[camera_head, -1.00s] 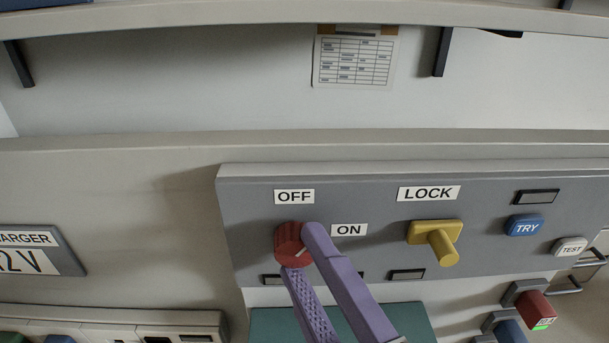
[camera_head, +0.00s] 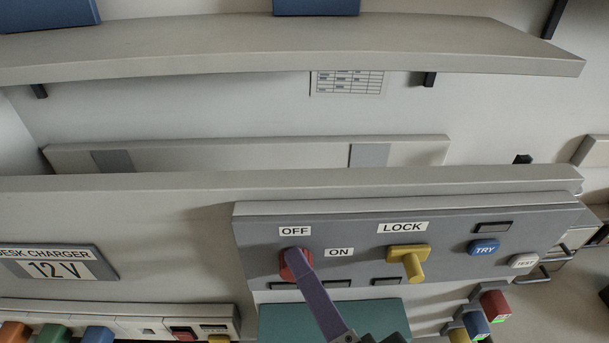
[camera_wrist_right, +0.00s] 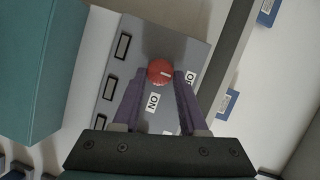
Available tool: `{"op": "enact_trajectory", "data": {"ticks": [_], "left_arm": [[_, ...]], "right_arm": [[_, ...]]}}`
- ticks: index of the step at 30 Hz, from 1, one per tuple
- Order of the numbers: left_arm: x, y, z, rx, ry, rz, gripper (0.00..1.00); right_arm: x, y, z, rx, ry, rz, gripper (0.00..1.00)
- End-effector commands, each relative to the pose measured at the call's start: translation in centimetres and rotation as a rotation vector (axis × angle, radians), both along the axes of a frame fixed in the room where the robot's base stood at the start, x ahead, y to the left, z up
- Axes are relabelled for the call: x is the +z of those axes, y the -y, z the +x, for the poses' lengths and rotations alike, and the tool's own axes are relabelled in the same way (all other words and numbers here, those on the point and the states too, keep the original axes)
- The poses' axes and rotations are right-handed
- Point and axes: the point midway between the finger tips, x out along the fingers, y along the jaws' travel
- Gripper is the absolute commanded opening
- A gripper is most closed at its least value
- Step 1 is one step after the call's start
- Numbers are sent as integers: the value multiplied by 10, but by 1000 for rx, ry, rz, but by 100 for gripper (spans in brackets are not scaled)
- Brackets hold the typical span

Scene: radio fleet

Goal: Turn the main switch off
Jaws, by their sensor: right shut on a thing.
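The main switch is a red round knob (camera_head: 292,264) on the grey panel, below the OFF label (camera_head: 295,231) and left of the ON label (camera_head: 339,252). My right gripper (camera_head: 301,262) is shut on the knob; one purple finger hides much of it in the head view. In the right wrist view the red knob (camera_wrist_right: 160,73) sits between the two purple fingertips (camera_wrist_right: 161,76). My left gripper is not in view.
A yellow lever (camera_head: 411,262) under the LOCK label stands right of the knob, with blue TRY (camera_head: 484,247) and white TEST (camera_head: 524,261) buttons further right. A teal box (camera_head: 280,320) is below the panel. A shelf (camera_head: 200,58) crosses above.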

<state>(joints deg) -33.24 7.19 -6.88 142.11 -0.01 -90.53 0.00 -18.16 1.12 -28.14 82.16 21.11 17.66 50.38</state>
Motion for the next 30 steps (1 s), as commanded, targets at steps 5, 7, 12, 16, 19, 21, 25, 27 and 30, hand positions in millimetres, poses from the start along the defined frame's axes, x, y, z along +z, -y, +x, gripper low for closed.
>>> {"op": "enact_trajectory", "data": {"ticks": [5,7,12,16,19,21,25,27,30], "left_arm": [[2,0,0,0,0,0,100],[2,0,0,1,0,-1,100],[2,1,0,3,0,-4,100],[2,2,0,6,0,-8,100],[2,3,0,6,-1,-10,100],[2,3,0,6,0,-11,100],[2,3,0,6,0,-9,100],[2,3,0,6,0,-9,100],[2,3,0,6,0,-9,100]], "right_arm": [[-1,0,0,0,-2,-15,0],[-1,0,0,0,-3,-16,0],[-1,0,0,0,-3,-15,0],[-1,0,0,0,-3,-15,47],[-1,0,0,0,-3,-15,58],[-1,0,0,-1,-2,-15,66],[0,0,0,-1,-1,-15,72],[0,0,0,-1,-1,-15,72],[0,0,-1,-1,-1,-15,72]]}}
